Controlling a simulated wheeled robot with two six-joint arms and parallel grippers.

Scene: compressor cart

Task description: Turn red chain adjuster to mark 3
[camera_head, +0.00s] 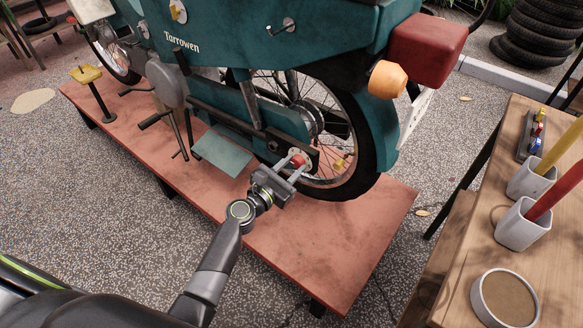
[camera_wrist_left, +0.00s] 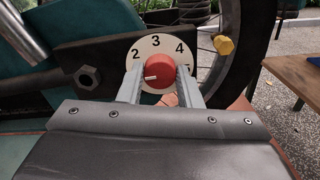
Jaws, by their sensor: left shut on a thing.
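The red chain adjuster (camera_head: 298,160) is a round knob low by the motorcycle's rear wheel. In the left wrist view the red knob (camera_wrist_left: 161,67) sits on a white dial (camera_wrist_left: 147,49) with 2, 3 and 4 readable. Mark 3 is near the top of the dial. The knob's white pointer line points left and slightly down, below mark 2. My left gripper (camera_head: 295,167) is shut on the knob, with one finger on each side in the left wrist view (camera_wrist_left: 160,80). The fingers hide the dial's lower sides. My right gripper is out of view.
The teal motorcycle (camera_head: 345,30) stands on a reddish platform (camera_head: 340,245). A yellow knob (camera_wrist_left: 225,46) is right of the dial by the wheel. A wooden table (camera_head: 455,240) with white cups (camera_head: 522,228) stands at right.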

